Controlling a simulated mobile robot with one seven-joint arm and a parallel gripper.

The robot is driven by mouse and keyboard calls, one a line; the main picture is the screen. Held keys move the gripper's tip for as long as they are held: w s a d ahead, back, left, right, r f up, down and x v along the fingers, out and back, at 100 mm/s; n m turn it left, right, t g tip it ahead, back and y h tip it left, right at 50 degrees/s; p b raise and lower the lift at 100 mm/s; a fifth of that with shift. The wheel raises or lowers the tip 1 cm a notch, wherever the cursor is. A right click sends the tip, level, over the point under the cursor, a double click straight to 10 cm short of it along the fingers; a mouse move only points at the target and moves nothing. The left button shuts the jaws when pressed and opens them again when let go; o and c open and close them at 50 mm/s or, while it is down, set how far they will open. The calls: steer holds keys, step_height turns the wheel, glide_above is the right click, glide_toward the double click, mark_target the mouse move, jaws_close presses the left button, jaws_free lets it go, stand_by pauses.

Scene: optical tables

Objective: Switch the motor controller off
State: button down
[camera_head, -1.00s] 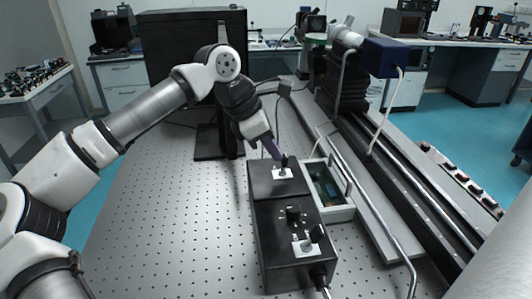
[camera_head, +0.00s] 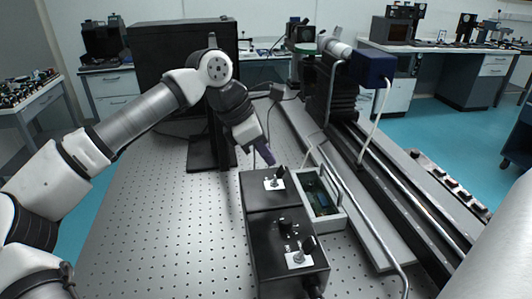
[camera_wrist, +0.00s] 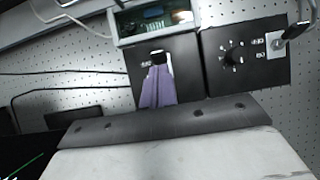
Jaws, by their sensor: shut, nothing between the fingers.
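Two black control boxes stand end to end on the perforated table. The far box (camera_head: 254,194) has one white switch plate (camera_head: 274,184) with a dark lever (camera_head: 281,171). The near box (camera_head: 262,240) has a round knob (camera_head: 284,223) and a white switch plate (camera_head: 299,259) with a dark lever. I cannot read which box is the motor controller. My gripper (camera_head: 267,158), with purple fingers, is shut and empty, just behind and left of the far box's lever. In the wrist view the fingers (camera_wrist: 158,88) overlap the far box's plate; contact with the lever (camera_wrist: 158,57) cannot be told.
An open grey-framed tray with a circuit board (camera_head: 318,192) sits right of the far box. A long rail (camera_head: 400,200) runs along the table's right side. The table left of the boxes is clear.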

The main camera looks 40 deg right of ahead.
steer(key=b+v, duration=0.1)
steer(key=v, duration=1.2)
steer(key=shift+a+r, duration=0.2)
steer(key=shift+r, duration=0.15)
